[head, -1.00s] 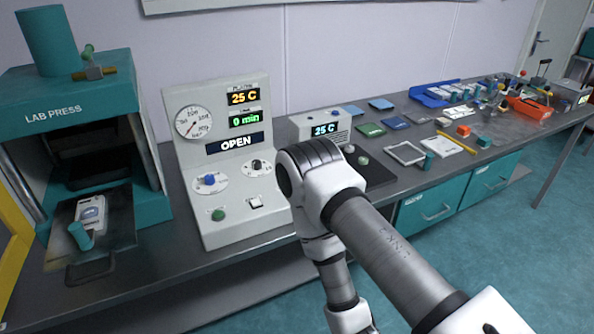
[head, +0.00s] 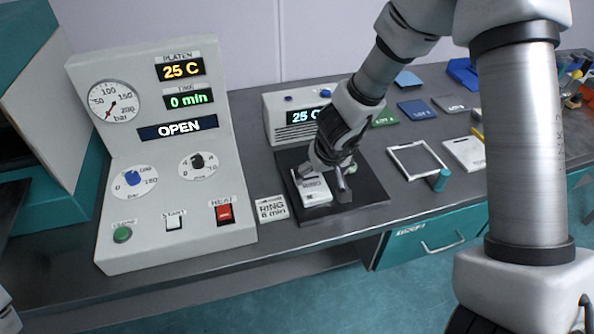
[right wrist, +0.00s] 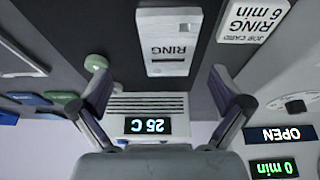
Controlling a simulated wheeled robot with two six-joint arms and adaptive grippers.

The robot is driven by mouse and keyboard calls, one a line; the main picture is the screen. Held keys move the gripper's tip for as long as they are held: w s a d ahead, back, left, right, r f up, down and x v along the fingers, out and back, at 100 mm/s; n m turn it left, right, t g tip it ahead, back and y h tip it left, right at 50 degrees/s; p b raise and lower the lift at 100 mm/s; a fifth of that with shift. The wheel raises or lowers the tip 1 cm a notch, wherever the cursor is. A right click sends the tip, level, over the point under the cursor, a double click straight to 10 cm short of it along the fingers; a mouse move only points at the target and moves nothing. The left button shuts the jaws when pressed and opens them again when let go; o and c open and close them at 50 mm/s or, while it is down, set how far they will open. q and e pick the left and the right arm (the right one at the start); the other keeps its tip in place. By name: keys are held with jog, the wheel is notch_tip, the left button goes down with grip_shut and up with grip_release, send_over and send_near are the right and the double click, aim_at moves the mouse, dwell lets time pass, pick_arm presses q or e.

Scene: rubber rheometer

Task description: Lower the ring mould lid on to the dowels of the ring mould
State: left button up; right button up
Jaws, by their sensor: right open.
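A white block labelled RING (head: 313,191) lies on a black mat (head: 373,190) beside the small temperature box. It also shows in the right wrist view (right wrist: 168,42), ahead of my fingers, with a slot near its lower end. I cannot tell whether this is the ring mould, its lid or both; no dowels can be made out. A pale green knob (right wrist: 96,63) shows by one finger, and what it sits on is partly hidden. My right gripper (head: 326,180) is open and empty, low over the mat by the block; its fingers also show in the wrist view (right wrist: 160,78). My left gripper is out of view.
The control panel (head: 165,160) stands left, with the RING 6 min card (head: 271,208) right of it. The temperature box (head: 292,112) stands behind the mat. A white frame (head: 392,152) with a teal handle (head: 438,180) and coloured pads lie to the right.

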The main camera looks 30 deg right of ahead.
aim_at(311, 183)
jog(key=shift+w+a+f+b, duration=0.15)
jog(key=shift+w+a+b, duration=0.35)
jog(key=shift+w+b, duration=0.25)
jog(key=shift+f, duration=0.35)
jog(key=b+x, duration=0.2)
jog(key=x, duration=0.1)
jog(key=b+x, duration=0.1)
jog(key=shift+d+f, duration=0.3)
jog(key=shift+f, duration=0.05)
jog(key=shift+w+f, duration=0.15)
jog(key=shift+w, duration=0.15)
jog(key=shift+a, duration=0.15)
jog(key=shift+s, duration=0.1)
jog(key=shift+s+r, duration=0.15)
jog(key=shift+r, duration=0.1)
jog(key=c, duration=1.1)
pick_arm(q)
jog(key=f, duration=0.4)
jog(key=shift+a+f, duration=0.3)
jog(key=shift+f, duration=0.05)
pick_arm(e)
jog(key=c, duration=0.3)
